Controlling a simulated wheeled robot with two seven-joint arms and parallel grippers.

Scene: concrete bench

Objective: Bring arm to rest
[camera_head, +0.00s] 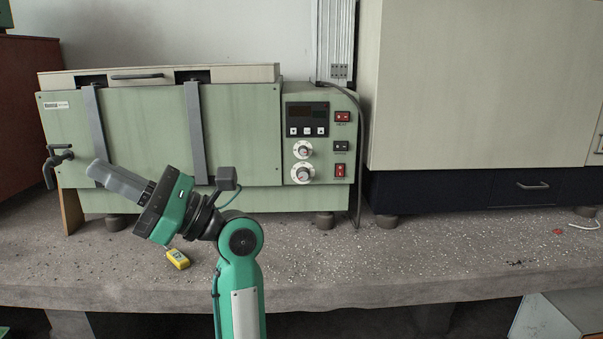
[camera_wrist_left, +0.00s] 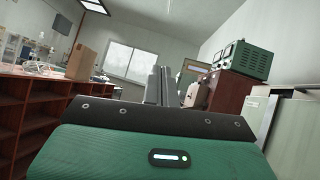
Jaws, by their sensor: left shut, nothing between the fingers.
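My left gripper (camera_head: 97,172) is in the head view, in front of the left part of the green machine. Its grey fingers are together and point up and to the left. Nothing is held between them. The green arm comes up from the bottom of the picture, left of the middle. In the left wrist view the gripper's fingers (camera_wrist_left: 159,86) stand close together beyond the green gripper body. My right gripper is not in either view.
A pale green machine (camera_head: 140,130) with knobs and a tap stands behind the arm. A small yellow object (camera_head: 178,259) lies on the concrete bench (camera_head: 400,270) near the wrist. A large beige cabinet (camera_head: 480,80) stands at right. The bench's front right is mostly clear.

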